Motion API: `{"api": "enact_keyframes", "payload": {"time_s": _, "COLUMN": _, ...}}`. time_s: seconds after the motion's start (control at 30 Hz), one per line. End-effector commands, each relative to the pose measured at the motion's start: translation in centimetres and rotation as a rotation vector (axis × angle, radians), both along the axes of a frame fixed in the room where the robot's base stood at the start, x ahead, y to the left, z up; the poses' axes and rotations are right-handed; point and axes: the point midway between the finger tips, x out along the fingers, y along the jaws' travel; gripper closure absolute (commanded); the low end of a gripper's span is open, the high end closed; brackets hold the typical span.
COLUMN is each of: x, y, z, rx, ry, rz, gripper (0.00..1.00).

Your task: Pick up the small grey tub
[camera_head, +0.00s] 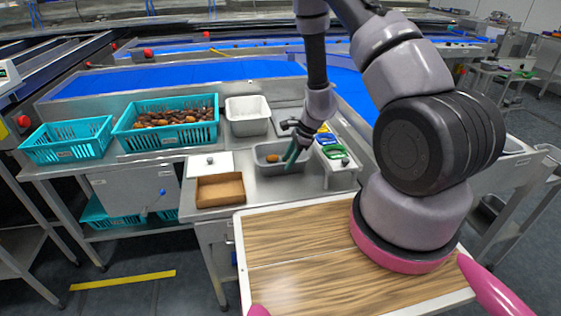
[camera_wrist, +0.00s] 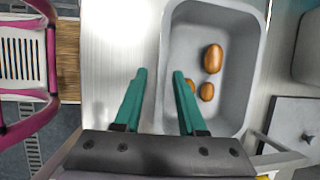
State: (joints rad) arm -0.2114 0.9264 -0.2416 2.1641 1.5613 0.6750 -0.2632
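The small grey tub (camera_head: 264,168) stands on the steel table in the head view, with brown dates in it. In the wrist view the tub (camera_wrist: 230,62) fills the upper middle, and three brown dates (camera_wrist: 212,58) lie on its floor. My gripper (camera_head: 289,158) is at the tub with its green fingers pointing down. In the wrist view my gripper (camera_wrist: 159,72) is open, and the tub's left rim runs between its fingertips. The right finger overlaps the tub's inside; the left finger is outside. I cannot tell how far down the fingers reach or whether they touch the wall.
A brown open box (camera_head: 220,190) and a white lidded box (camera_head: 209,163) stand left of the tub. A white-grey bin (camera_head: 247,116) is behind it. Coloured items (camera_head: 333,152) are close on the right. Teal crates (camera_head: 66,139) stand farther left, one full of dates.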

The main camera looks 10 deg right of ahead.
Motion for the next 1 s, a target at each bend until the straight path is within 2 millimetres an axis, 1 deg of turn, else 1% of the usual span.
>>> {"api": "enact_keyframes", "payload": {"time_s": 0.03, "x": 0.1, "y": 0.2, "z": -0.7, "rx": 0.0, "ry": 0.002, "rz": 0.002, "gripper": 0.6}}
{"api": "enact_keyframes", "payload": {"time_s": 0.2, "x": 0.9, "y": 1.2, "z": -3.1, "rx": 0.001, "ry": 0.003, "rz": 0.003, "gripper": 0.6}}
{"api": "enact_keyframes", "payload": {"time_s": 0.3, "x": 1.0, "y": 1.6, "z": -3.9, "rx": 0.001, "ry": 0.002, "rz": 0.003, "gripper": 0.6}}
{"api": "enact_keyframes", "payload": {"time_s": 0.4, "x": 1.1, "y": 1.7, "z": -4.2, "rx": 0.001, "ry": 0.001, "rz": 0.002, "gripper": 0.6}}
{"api": "enact_keyframes", "payload": {"time_s": 0.57, "x": 1.1, "y": 1.7, "z": -4.2, "rx": 0.001, "ry": 0.001, "rz": 0.001, "gripper": 0.6}}
{"api": "enact_keyframes", "payload": {"time_s": 0.6, "x": 1.1, "y": 1.7, "z": -4.2, "rx": 0.001, "ry": 0.001, "rz": 0.001, "gripper": 0.68}}
{"api": "enact_keyframes", "payload": {"time_s": 0.67, "x": 1.1, "y": 1.7, "z": -4.2, "rx": 0.001, "ry": 0.001, "rz": 0.001, "gripper": 0.91}}
{"api": "enact_keyframes", "payload": {"time_s": 0.7, "x": 1.1, "y": 1.7, "z": -4.2, "rx": 0.001, "ry": 0.001, "rz": 0.001, "gripper": 1.0}}
{"api": "enact_keyframes", "payload": {"time_s": 1.0, "x": 1.1, "y": 1.7, "z": -4.2, "rx": 0.001, "ry": 0.001, "rz": 0.001, "gripper": 1.0}}
